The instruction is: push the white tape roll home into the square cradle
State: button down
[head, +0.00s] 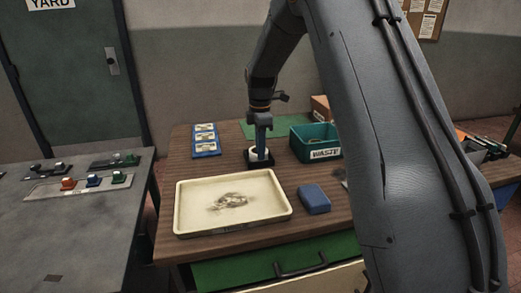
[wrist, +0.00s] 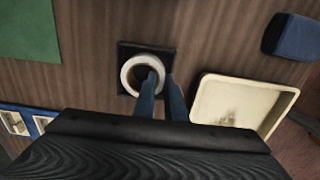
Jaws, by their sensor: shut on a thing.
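The white tape roll (wrist: 129,72) is a ring that shows in the wrist view over the black square cradle (wrist: 125,48). In the head view the roll (head: 253,154) shows at my fingers, with the dark cradle (head: 249,166) under it. My gripper (wrist: 160,80) points down and is shut on the roll's wall, one finger in the hole and the other outside the ring. It also shows in the head view (head: 261,152). Cradle edges show around the roll. I cannot tell how deep the roll sits.
A cream tray (head: 185,212) stands in front of the cradle on the wooden table (head: 180,165). A blue box (head: 314,198) lies right of the tray. A teal waste bin (head: 323,154) stands to the right. A blue card holder (head: 206,152) is at left, a green mat (head: 229,130) behind.

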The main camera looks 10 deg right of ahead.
jog(key=shift+f, duration=0.1)
jog(key=c, duration=1.3)
grip_release()
jog(key=shift+o, duration=0.2)
jog(key=shift+r, duration=0.2)
jog(key=shift+r+p, duration=2.2)
jog(key=shift+r, duration=1.2)
jog(key=s+f+m, duration=0.2)
jog(key=s+m, duration=0.7)
jog(key=s, duration=0.7)
jog(key=s+f+m+t, duration=0.1)
jog(key=s+f+m, duration=0.1)
jog(key=s+m, duration=0.7)
jog(key=s, duration=0.8)
jog(key=shift+s, duration=0.15)
